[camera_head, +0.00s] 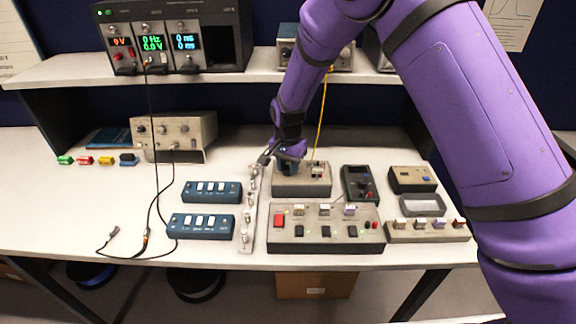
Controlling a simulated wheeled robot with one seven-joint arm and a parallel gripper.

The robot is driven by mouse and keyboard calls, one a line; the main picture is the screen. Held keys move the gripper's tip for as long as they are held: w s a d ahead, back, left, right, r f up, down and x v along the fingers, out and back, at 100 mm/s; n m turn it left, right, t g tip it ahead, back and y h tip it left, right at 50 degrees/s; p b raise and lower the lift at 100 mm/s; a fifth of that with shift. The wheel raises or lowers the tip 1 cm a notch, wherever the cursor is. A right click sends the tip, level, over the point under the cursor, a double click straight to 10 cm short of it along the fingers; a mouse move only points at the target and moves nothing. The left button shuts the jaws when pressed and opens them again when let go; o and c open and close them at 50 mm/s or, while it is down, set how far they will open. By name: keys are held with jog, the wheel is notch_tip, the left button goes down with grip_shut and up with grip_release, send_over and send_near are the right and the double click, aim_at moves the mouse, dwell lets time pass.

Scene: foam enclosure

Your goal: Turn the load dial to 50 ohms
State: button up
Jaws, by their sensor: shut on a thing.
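My gripper (289,166) points down at the left part of the top of a small grey box (302,188) in the middle of the bench. It is shut on what appears to be the load dial on that box. The dial itself is hidden behind the fingers, so its pointer and its ohm marks cannot be read. A small connector block (318,170) stands on the right part of the same box, with a yellow cable (323,105) running up from it.
A switch panel (325,237) lies in front of the box. A dark handheld meter (359,184) lies to the right, a metal strip with posts (248,222) to the left. Blue switch boxes (202,226) lie further left. A shelf (215,77) with instruments spans the back.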

aim_at(288, 167)
jog(key=n, duration=1.4)
dwell(0.4)
jog(key=o, duration=0.9)
jog(key=shift+r, duration=0.1)
notch_tip(288, 167, up, 11)
jog(key=shift+f, duration=0.15)
